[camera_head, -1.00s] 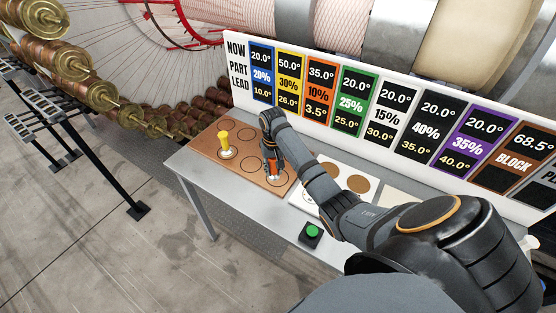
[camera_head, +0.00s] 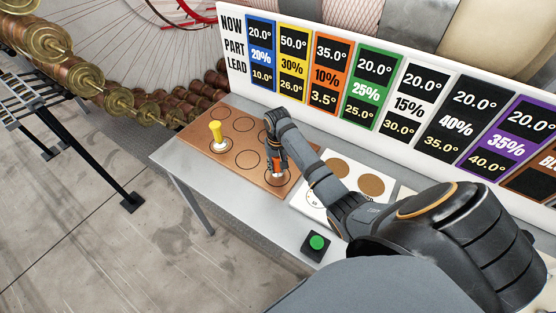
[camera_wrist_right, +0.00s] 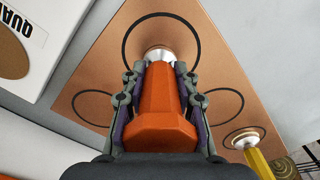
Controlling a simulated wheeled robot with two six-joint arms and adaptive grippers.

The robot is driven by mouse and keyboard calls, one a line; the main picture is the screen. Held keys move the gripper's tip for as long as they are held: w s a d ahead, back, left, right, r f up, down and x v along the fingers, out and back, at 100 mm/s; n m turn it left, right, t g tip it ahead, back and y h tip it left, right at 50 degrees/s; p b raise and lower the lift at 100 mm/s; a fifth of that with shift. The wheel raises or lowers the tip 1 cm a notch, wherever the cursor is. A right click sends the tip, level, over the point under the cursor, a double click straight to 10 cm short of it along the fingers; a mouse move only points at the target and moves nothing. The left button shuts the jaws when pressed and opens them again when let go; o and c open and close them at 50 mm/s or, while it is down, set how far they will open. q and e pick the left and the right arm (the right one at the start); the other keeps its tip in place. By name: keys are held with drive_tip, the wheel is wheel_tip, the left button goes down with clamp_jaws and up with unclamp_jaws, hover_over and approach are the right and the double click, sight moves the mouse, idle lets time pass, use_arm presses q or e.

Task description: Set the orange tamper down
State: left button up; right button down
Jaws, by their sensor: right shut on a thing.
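My right gripper (camera_head: 276,160) is shut on the orange tamper (camera_head: 278,167) over the near right corner of the brown board (camera_head: 224,156). In the right wrist view the fingers (camera_wrist_right: 156,95) grip both sides of the tamper's orange handle (camera_wrist_right: 157,118). Its silver foot (camera_wrist_right: 160,55) points at the board, inside a black ring (camera_wrist_right: 127,40). I cannot tell whether the foot touches the board. A yellow tamper (camera_head: 216,134) stands upright in another ring on the left; part of it shows in the wrist view (camera_wrist_right: 256,160). My left gripper is out of view.
A white board with brown discs (camera_head: 371,184) lies right of the brown board. A black box with a green button (camera_head: 316,243) sits near the table's front edge. A long sign panel (camera_head: 300,100) stands along the back. Several brass-ended spools (camera_head: 85,77) are at left.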

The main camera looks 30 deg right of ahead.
drive_tip(key=shift+s+a, duration=0.2)
drive_tip(key=shift+s, duration=0.05)
drive_tip(key=shift+s+a+r, duration=0.1)
drive_tip(key=c, duration=1.4)
unclamp_jaws()
drive_tip(key=o, duration=0.4)
drive_tip(key=shift+f, duration=0.2)
drive_tip(key=shift+r, duration=0.4)
wheel_tip(320, 180, up, 8)
drive_tip(key=shift+f+b, duration=0.1)
drive_tip(key=shift+b, duration=0.35)
wheel_tip(320, 180, up, 3)
drive_tip(key=shift+r+p, duration=0.2)
drive_tip(key=shift+p, duration=1.05)
drive_tip(key=shift+r+p, duration=0.3)
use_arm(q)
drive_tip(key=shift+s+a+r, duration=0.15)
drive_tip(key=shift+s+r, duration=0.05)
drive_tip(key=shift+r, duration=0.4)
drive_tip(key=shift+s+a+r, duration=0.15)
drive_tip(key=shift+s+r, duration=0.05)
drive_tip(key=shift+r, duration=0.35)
use_arm(e)
drive_tip(key=shift+f, duration=0.1)
